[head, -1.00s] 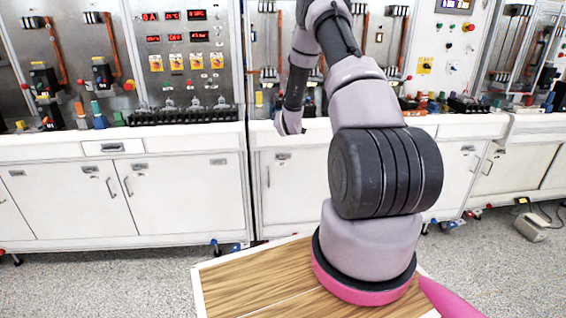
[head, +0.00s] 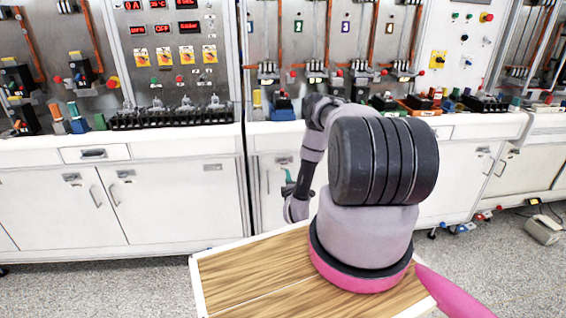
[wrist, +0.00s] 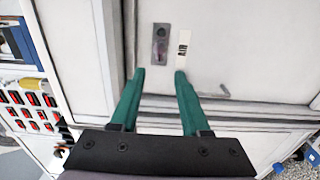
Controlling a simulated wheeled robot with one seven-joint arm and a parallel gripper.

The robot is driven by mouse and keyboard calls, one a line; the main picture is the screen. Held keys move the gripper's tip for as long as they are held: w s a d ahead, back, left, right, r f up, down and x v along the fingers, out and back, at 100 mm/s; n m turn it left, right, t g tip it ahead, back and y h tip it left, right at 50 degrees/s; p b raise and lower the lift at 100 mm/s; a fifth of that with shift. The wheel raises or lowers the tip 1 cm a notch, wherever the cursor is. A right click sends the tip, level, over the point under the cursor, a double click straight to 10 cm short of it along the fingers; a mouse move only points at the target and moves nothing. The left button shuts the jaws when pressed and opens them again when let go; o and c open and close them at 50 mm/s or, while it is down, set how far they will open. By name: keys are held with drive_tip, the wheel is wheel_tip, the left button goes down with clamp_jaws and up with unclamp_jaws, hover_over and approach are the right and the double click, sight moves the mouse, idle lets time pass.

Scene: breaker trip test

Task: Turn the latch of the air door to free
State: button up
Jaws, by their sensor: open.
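The white cabinet door in front of my gripper carries a dark metal latch plate (wrist: 161,45), with a pale label (wrist: 184,44) with dark marks beside it. Whether this is the air door's latch, and which way it is turned, I cannot tell. My gripper (wrist: 160,73) has two green fingers, spread apart and empty. In the wrist view the tips sit just below the latch plate and label; contact is not clear. In the head view my gripper (head: 290,184) is small, before the middle cabinet door (head: 270,205), partly hidden by my arm.
A thin bar handle (wrist: 213,93) lies right of the fingers in the wrist view. The counter edge (head: 190,127) overhangs the cabinets, with breakers and terminals on it. More white doors (head: 170,200) stand left. Grey floor (head: 100,280) before them is clear.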

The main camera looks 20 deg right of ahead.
sight(284, 164)
drive_tip(key=x, duration=1.1)
clamp_jaws()
